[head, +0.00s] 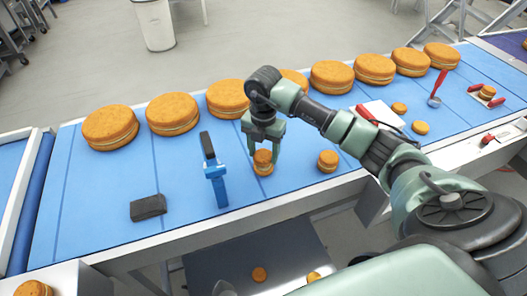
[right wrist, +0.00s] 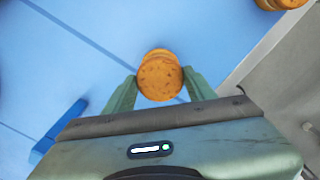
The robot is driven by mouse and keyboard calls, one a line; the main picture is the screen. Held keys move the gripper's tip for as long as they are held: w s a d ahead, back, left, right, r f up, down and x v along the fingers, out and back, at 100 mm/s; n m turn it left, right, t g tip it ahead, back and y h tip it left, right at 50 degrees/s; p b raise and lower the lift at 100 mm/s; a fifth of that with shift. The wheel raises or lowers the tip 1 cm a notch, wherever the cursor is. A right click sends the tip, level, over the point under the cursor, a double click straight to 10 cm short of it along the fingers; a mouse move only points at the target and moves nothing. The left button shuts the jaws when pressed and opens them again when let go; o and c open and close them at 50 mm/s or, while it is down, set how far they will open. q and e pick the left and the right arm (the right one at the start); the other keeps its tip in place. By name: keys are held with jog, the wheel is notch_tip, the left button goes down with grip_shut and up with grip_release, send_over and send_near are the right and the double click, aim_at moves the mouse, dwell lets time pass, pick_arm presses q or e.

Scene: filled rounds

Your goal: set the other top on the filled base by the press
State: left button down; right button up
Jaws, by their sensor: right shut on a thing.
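My right gripper (head: 263,150) is shut on a small orange-brown top (head: 262,157), its fingers on either side. The top also shows between the fingers in the right wrist view (right wrist: 160,78). Just under it is the filled base (head: 264,170) on the blue belt, with a pale filling line; part of it shows behind the top in the wrist view (right wrist: 157,53). I cannot tell whether top and base touch. The blue press (head: 215,178) with a dark handle stands upright to the left of the base. My left gripper is not in view.
Another small filled round (head: 328,161) stands to the right. Two small pieces (head: 399,107) (head: 420,127) lie farther right near a white board (head: 376,112). A black block (head: 148,207) lies left of the press. Large filled rounds (head: 172,113) line the back. Belt left of the block is clear.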

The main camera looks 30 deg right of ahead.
jog(key=shift+f+b, duration=0.45)
jog(key=shift+f, duration=0.3)
dwell(0.4)
jog(key=o, duration=0.9)
jog(key=shift+o, duration=0.5)
jog(key=o, duration=0.4)
jog(key=shift+r+p, duration=2.55)
jog(key=shift+r, duration=1)
